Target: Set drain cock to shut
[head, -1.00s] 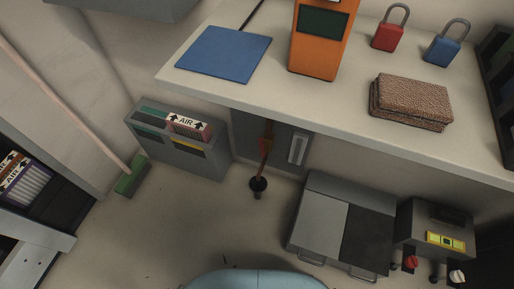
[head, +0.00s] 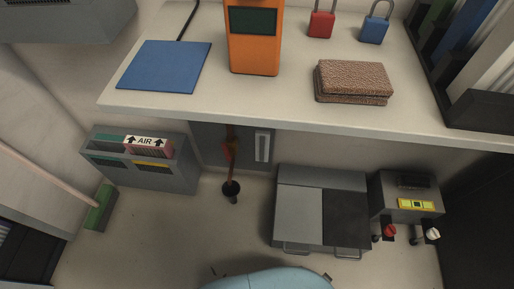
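I cannot tell which is the drain cock, nor read the label or the handle positions for certain. Neither of my grippers shows in the head view.
A bench (head: 250,112) overhangs the floor, carrying an orange meter (head: 254,45), a blue mat (head: 165,66), red (head: 321,24) and blue (head: 375,30) padlocks and brown cloth (head: 353,82). A grey two-lidded box (head: 300,213) stands left of the cocks. A filter bin (head: 150,165) stands left.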

